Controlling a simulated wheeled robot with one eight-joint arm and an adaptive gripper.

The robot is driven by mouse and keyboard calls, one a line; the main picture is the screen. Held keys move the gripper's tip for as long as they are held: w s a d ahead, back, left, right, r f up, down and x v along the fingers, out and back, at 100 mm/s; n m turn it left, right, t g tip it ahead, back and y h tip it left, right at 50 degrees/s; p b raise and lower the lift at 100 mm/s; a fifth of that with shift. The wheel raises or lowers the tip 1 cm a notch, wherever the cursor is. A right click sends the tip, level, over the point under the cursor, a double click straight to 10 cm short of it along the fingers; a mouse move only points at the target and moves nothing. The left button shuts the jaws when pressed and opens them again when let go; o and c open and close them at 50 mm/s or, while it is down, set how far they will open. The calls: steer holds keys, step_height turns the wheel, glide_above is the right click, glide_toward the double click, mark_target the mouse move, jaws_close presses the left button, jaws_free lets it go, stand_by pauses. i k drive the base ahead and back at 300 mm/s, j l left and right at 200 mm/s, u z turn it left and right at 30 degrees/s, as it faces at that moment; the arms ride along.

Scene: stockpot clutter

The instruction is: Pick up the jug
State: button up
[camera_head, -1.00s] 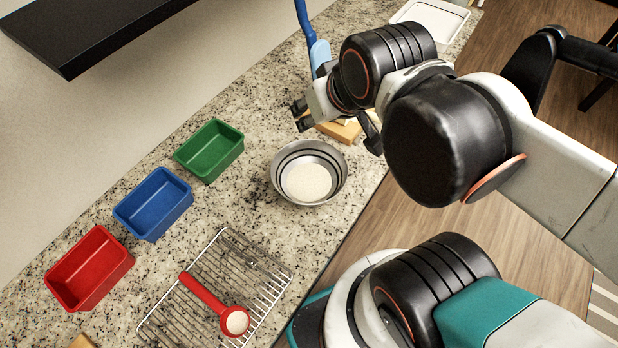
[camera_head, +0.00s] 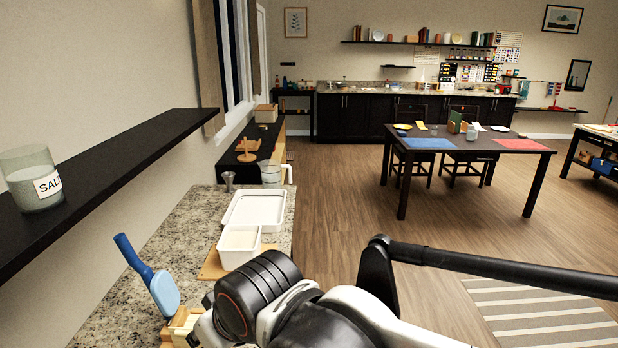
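A clear jug (camera_head: 271,175) with a pale handle on its right side stands upright at the far end of the granite counter, beyond the white tray. My arm's wrist shows at the bottom of the view, over the near counter.
A white tray (camera_head: 257,209) and a white container (camera_head: 239,246) stand on the counter between my arm and the jug. A small metal cup (camera_head: 228,180) is left of the jug. A black shelf with a salt jar (camera_head: 32,180) overhangs the left.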

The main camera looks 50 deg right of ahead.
mark_target(270, 169)
steer(key=z, duration=1.2)
steer(key=i+l+z, duration=0.2)
steer(key=i, duration=0.8)
steer(key=i+l+z, duration=0.2)
steer(key=i, duration=0.8)
steer(key=k, duration=0.1)
